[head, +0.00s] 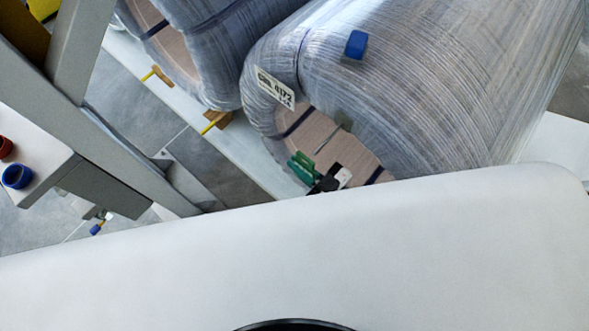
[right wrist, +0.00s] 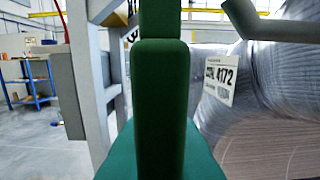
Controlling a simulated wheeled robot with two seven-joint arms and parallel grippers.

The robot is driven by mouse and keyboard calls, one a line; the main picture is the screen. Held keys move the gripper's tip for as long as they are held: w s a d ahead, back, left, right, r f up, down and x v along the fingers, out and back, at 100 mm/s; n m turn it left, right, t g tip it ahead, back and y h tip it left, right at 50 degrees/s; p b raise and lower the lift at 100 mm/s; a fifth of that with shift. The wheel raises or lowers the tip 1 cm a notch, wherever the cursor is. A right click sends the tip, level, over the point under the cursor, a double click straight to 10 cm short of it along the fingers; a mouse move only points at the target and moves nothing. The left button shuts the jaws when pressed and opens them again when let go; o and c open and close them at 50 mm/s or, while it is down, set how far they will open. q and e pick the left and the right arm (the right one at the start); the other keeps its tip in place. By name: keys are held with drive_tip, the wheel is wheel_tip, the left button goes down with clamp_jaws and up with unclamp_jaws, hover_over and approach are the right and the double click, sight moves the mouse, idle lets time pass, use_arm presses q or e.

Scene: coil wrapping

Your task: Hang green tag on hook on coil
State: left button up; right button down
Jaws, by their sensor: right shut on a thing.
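The green tag (head: 303,168) is held in my right gripper (head: 325,182), in front of the wrapped coil's (head: 430,75) end face. In the right wrist view the green tag (right wrist: 160,105) fills the middle and hides the fingertips. A thin grey hook rod (head: 326,138) sticks out of the coil's end, just above and right of the tag. A thick grey-green bent rod, likely this hook (right wrist: 275,27), crosses the upper right of the wrist view. The tag and hook look apart. A white label reading 4172 (head: 275,88) is on the coil's rim. My left gripper is not in view.
A second wrapped coil (head: 215,35) lies at upper left. Yellow-brown wedges (head: 217,123) sit by the coils on a pale base. A blue block (head: 356,45) is on the coil's top. A grey frame (head: 110,125) stands at left, with a box bearing blue and red buttons.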

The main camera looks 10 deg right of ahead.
drive_tip(key=shift+w+d+f+b, duration=0.2)
drive_tip(key=shift+w+d+f, duration=0.1)
drive_tip(key=shift+w+d, duration=0.55)
drive_tip(key=shift+w+d+f+b, duration=0.25)
drive_tip(key=shift+w+d, duration=0.4)
drive_tip(key=shift+d, duration=0.4)
drive_tip(key=c, duration=1.5)
unclamp_jaws()
drive_tip(key=shift+s+f, duration=0.1)
drive_tip(key=v, duration=1.2)
drive_tip(key=shift+b, duration=0.4)
